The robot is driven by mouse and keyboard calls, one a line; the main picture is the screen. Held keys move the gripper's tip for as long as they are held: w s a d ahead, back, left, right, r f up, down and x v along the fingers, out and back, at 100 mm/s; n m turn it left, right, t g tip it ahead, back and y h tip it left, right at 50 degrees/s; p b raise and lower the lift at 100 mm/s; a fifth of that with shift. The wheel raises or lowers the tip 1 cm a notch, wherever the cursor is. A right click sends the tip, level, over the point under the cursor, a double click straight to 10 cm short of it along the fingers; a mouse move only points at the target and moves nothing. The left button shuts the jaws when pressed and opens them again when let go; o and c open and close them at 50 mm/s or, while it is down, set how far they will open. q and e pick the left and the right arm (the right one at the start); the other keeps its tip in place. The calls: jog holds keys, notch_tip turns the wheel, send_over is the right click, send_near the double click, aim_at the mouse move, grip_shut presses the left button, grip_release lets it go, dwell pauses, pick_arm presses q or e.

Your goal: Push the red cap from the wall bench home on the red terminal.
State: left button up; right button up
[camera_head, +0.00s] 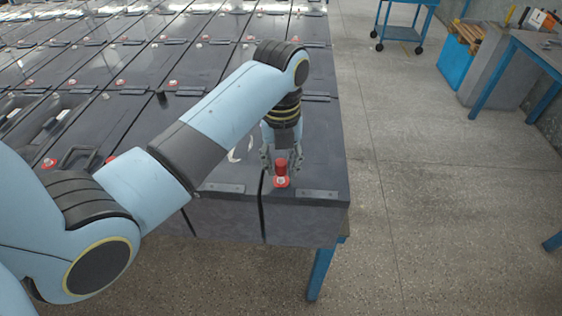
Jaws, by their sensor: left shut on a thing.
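My left gripper (281,161) points down at the front right corner of the battery block. It is shut on the red cap (281,166), a small upright cylinder. The cap stands directly above the red terminal (282,182) near the front edge of the corner battery (311,172). Cap and terminal look in line and close together; I cannot tell whether the cap is fully seated. My right gripper is not in view.
Rows of dark batteries (150,66) fill the left side on a blue-legged stand (322,272). At the right are a blue trolley (404,32) and a wall bench (545,48) with things on it. The grey floor (450,210) between is clear.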

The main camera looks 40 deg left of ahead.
aim_at(281, 178)
pick_arm(q)
jog(key=shift+f, duration=1.5)
dwell(1.4)
jog(key=o, duration=1.3)
jog(key=shift+r, duration=0.15)
jog(key=shift+r, duration=3.4)
